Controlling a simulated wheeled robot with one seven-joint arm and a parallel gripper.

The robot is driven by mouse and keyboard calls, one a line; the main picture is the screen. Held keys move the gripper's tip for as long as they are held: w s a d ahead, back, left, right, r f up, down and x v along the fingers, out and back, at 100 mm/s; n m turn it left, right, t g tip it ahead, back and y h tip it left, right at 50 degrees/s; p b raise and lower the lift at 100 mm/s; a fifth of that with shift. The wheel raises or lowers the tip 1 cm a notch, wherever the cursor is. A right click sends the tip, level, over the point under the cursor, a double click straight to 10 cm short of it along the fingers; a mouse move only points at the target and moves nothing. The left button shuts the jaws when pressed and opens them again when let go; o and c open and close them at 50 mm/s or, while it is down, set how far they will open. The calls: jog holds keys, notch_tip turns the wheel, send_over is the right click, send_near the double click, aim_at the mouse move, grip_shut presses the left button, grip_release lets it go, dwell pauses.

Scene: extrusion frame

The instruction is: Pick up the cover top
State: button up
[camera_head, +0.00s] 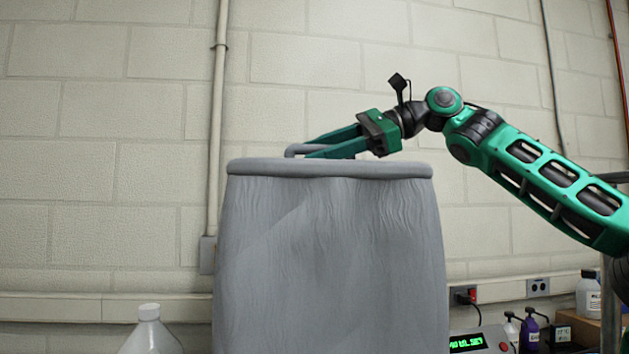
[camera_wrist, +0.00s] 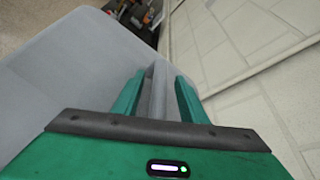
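The cover top (camera_head: 270,168) is a grey, flat lid with a rounded rim and a raised bar handle (camera_head: 298,150). It rests on a tall grey, wrinkled body (camera_head: 330,260). My green gripper (camera_head: 322,146) reaches in from the right, just above the lid at the handle. In the wrist view, the handle (camera_wrist: 158,92) runs between my two fingers, with a narrow gap seen on each side. The fingers are open around it, not clamped. The lid surface (camera_wrist: 70,75) fills the left of that view. The fingers partly hide the handle in the head view.
A pale block wall with a vertical pipe (camera_head: 217,120) stands behind. A white-capped bottle (camera_head: 149,330) is at lower left. A device with a green display (camera_head: 468,343) and several bottles (camera_head: 529,330) are at lower right. Space above the lid is clear.

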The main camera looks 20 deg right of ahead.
grip_shut()
dwell(0.3)
jog(key=shift+r, duration=0.5)
notch_tip(320, 180, up, 3)
jog(key=shift+a+r, duration=0.1)
jog(key=s+a+r, duration=0.4)
jog(key=a+r, duration=0.3)
jog(key=a, duration=0.3)
jog(key=shift+s+a, duration=0.2)
jog(key=shift+a, duration=0.15)
jog(key=shift+f, duration=0.1)
dwell(1.2)
